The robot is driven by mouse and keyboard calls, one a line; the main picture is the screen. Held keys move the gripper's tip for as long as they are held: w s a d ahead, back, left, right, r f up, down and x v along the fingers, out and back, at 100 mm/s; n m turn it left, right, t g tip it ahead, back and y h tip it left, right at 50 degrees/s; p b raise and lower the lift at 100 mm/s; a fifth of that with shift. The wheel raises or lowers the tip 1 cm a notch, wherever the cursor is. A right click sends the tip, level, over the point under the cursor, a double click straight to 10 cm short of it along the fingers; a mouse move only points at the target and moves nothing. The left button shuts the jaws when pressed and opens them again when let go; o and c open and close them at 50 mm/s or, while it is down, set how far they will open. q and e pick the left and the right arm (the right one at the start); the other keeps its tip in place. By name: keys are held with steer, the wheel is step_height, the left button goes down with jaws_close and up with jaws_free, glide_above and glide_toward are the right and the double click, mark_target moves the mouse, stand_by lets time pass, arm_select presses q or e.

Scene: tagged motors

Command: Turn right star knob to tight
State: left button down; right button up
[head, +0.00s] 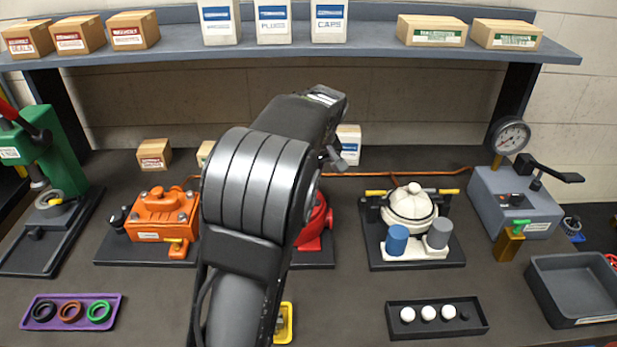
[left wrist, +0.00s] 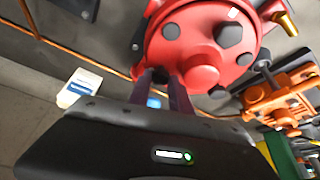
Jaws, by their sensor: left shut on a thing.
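The red motor (head: 316,222) stands on its dark base behind my left arm, which hides most of it in the head view. In the left wrist view the red motor (left wrist: 205,50) shows close up, with several dark knobs around its round face. My left gripper (left wrist: 168,78) has its two fingers close together at the motor's edge, shut on a dark star knob (left wrist: 158,74). The fingers cover part of this knob, so its turn angle cannot be told. My right gripper is in neither view.
An orange motor (head: 162,220) stands left of my arm, a white motor (head: 410,206) right of it. In front lie a purple tray (head: 71,322) with rings and a black tray (head: 470,328) with white balls. A shelf (head: 385,45) with boxes spans the back.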

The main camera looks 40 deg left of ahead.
arm_select(q)
steer(key=m, duration=0.1)
steer(key=m+t+h+b, duration=0.1)
steer(key=m, duration=0.3)
steer(key=shift+s+a+r+h, duration=0.1)
steer(key=shift+a+h, duration=0.2)
steer(key=shift+a, duration=0.05)
steer(key=shift+r+m+t+h+b, duration=0.1)
steer(key=shift+m+t+h+b, duration=0.4)
steer(key=shift+m, duration=0.8)
steer(key=c, duration=1.6)
jaws_free()
steer(key=shift+o, duration=0.7)
steer(key=b+v, duration=0.1)
steer(key=v, duration=0.6)
steer(key=shift+d+r, duration=0.2)
steer(key=shift+r, duration=0.15)
steer(key=shift+s, duration=0.15)
